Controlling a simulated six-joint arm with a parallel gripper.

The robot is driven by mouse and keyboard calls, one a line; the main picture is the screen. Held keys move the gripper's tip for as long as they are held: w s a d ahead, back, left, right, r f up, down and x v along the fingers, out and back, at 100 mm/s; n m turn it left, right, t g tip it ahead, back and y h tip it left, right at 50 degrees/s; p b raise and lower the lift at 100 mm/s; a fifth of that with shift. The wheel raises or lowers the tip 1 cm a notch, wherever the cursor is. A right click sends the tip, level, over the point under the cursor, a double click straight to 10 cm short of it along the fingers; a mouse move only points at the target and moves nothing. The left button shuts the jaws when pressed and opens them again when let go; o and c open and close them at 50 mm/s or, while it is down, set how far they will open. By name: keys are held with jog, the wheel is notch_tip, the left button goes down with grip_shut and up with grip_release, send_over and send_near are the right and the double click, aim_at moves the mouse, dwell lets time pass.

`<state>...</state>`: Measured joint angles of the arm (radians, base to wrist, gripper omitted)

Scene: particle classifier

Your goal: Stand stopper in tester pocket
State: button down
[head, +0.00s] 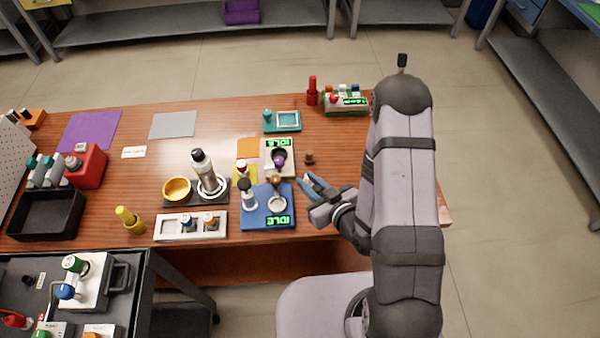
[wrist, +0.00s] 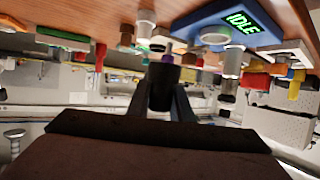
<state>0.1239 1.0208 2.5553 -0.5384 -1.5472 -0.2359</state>
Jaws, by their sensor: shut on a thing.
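My gripper (head: 309,179) is at the right of the blue tester, above the table's front part. In the wrist view its two fingers (wrist: 164,100) are closed on a dark, nearly black cylinder, which looks like the stopper (wrist: 163,84). The head view does not clearly show the held stopper. The blue tester (head: 254,219) has an IDLE display and a pale round pocket (head: 277,204), with no stopper visible in it. The tester also shows in the wrist view (wrist: 190,27). A grey tester (head: 266,170), also IDLE, stands behind it and carries a purple-topped piece (head: 279,161).
A small brown piece (head: 309,157) stands right of the grey tester. A grey-and-black post (head: 247,195) and a brown-topped piece (head: 275,180) rise by the blue tester. A white rack (head: 170,232) and a silver bottle (head: 203,170) are to the left. The right table area is mostly clear.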

jog(key=w+a+n+g+y+b, duration=0.6)
jog(key=w+a+n+b, duration=0.1)
jog(key=w+a+b, duration=0.5)
notch_tip(320, 180, up, 2)
jog(key=n+g+y+b, duration=0.1)
jog(key=n+g+b, duration=0.1)
jog(key=b, duration=0.3)
send_over(268, 154)
jog(key=shift+w+r, duration=0.1)
jog(key=shift+r, duration=0.1)
jog(key=shift+f, duration=4.95)
jog(key=shift+f, duration=0.15)
jog(key=c, duration=1.9)
grip_release()
jog(key=shift+o, duration=0.2)
